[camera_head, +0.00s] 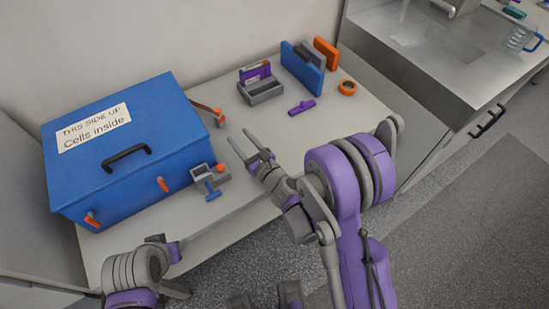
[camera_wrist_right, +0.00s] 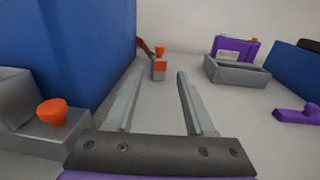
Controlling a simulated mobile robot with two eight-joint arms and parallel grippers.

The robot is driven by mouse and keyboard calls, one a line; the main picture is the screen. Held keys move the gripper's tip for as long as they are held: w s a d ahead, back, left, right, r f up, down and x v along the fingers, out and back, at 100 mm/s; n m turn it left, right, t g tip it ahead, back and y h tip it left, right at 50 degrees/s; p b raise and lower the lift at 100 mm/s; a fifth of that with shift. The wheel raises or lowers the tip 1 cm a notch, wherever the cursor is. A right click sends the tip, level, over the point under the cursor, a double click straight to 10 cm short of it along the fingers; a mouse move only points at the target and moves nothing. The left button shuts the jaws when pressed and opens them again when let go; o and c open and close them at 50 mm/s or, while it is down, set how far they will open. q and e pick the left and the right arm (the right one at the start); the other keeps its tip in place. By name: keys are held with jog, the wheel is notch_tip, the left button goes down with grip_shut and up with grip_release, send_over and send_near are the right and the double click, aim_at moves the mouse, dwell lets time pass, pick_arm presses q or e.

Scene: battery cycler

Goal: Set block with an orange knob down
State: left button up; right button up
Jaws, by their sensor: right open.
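A grey block with an orange knob (camera_head: 220,168) sits on the table in front of the blue box's right corner; in the right wrist view a grey block with an orange knob (camera_wrist_right: 50,112) is at the left, outside the fingers. A smaller grey piece with an orange top (camera_head: 218,118) is by the box's right side; it appears beyond and between the fingertips in the wrist view (camera_wrist_right: 159,68). My right gripper (camera_head: 238,135) is open and empty, right of the block and apart from it. My left arm's end (camera_head: 165,245) is at the lower left; its fingers are unclear.
The blue box (camera_head: 130,150) with a black handle fills the table's left. A blue T-shaped piece (camera_head: 211,190) lies near the front edge. A grey tray (camera_head: 262,92), purple piece (camera_head: 301,107), blue panel (camera_head: 302,70) and orange ring (camera_head: 347,88) are at the back right. A sink counter stands right.

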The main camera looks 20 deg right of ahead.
jog(key=shift+s+r+n, duration=0.1)
jog(key=shift+r+n, duration=0.3)
jog(key=shift+n, duration=0.1)
jog(key=s+a+r+n+g+y, duration=0.1)
jog(key=s+r+n+g, duration=0.25)
jog(key=n, duration=0.45)
jog(key=s+r+n+g+y, duration=0.1)
jog(key=s+r+n+g, duration=0.1)
jog(key=s+n, duration=0.45)
jog(key=s+d+f+n+g+h, duration=0.2)
jog(key=s+d+n+g+h, duration=0.1)
jog(key=s+d+n, duration=0.4)
jog(key=s+d+f+n+g+h, duration=0.2)
jog(key=s+d+n+g+h, duration=0.1)
jog(key=s+d+n+h, duration=0.2)
jog(key=s+d+n, duration=0.2)
jog(key=s+n, duration=0.2)
jog(key=s, duration=0.1)
jog(key=shift+s+d+f+h, duration=0.25)
jog(key=shift+d+f+h, duration=0.05)
jog(key=shift+d+h, duration=0.1)
jog(key=shift+a, duration=0.15)
